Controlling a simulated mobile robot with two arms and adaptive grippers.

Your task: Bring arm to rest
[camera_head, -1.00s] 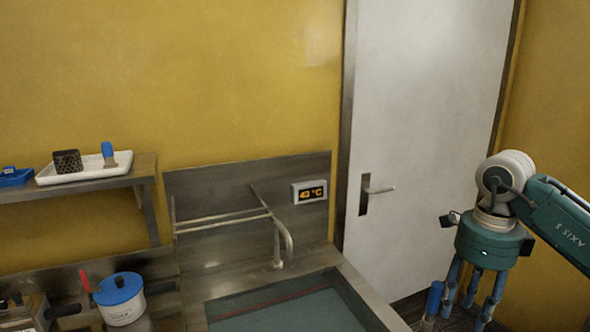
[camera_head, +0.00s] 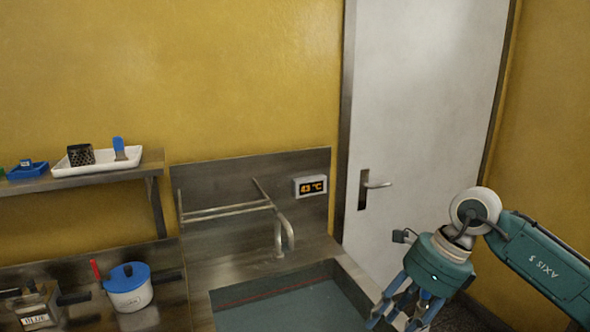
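My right gripper (camera_head: 402,308) is teal with several blue-grey fingers and hangs from my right arm, which comes in from the right. It is at the bottom of the head view, over the right edge of the sink and in front of the door. Its fingers point down and stand apart, and I see nothing clearly held between them. The fingertips are partly cut off by the picture's lower edge. My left gripper is not in view.
The sink (camera_head: 352,284) with its tap (camera_head: 287,232) lies left of the gripper. A white door (camera_head: 420,120) stands behind. On the left, a shelf (camera_head: 60,182) holds a white tray (camera_head: 75,168), and a blue-lidded pot (camera_head: 130,298) stands below.

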